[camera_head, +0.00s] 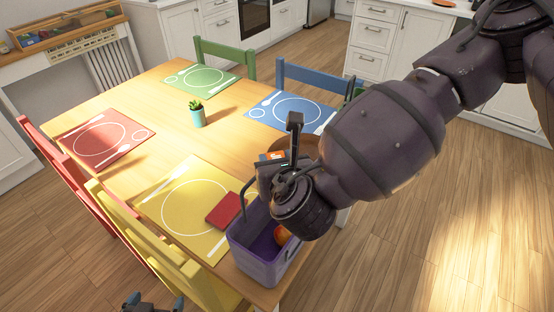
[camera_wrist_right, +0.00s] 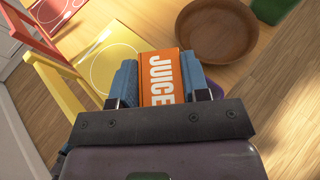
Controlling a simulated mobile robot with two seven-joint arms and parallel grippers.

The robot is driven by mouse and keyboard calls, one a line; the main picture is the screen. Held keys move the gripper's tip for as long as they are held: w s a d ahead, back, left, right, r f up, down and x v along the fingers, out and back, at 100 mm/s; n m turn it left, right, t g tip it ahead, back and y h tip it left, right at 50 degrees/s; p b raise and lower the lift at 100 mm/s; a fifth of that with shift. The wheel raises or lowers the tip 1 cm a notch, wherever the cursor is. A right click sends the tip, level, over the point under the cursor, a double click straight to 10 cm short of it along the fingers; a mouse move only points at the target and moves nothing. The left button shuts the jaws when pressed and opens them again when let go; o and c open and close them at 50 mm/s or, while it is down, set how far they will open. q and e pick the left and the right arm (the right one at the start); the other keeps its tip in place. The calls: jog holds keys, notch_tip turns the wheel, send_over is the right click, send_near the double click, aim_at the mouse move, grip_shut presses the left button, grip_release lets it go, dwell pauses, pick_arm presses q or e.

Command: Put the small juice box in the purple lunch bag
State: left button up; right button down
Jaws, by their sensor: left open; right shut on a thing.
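The orange small juice box (camera_wrist_right: 160,80), lettered JUICE, is between the blue fingers of my right gripper (camera_wrist_right: 160,85), which is shut on it. In the head view a bit of the juice box (camera_head: 270,156) shows past my right gripper (camera_head: 275,170), above the far part of the purple lunch bag. The purple lunch bag (camera_head: 257,268) stands open at the table's near corner, its handle up at the left. A round orange-red item (camera_head: 281,235) lies inside it. My right wrist hides part of the bag. My left gripper (camera_head: 155,304) is open and empty at the bottom edge.
A red item (camera_head: 225,210) lies on the yellow placemat (camera_head: 180,208) beside the bag. A brown bowl (camera_wrist_right: 215,32) is on the table close to the juice box. A potted plant (camera_head: 197,113) stands mid-table. Yellow (camera_head: 165,250) and red chairs line the left side.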

jog(key=c, duration=0.5)
grip_release()
jog(key=shift+s, duration=0.1)
jog(key=v, duration=1)
jog(key=shift+s+d+r+p, duration=0.1)
jog(key=shift+s+d+p, duration=0.05)
jog(key=shift+s+p, duration=0.2)
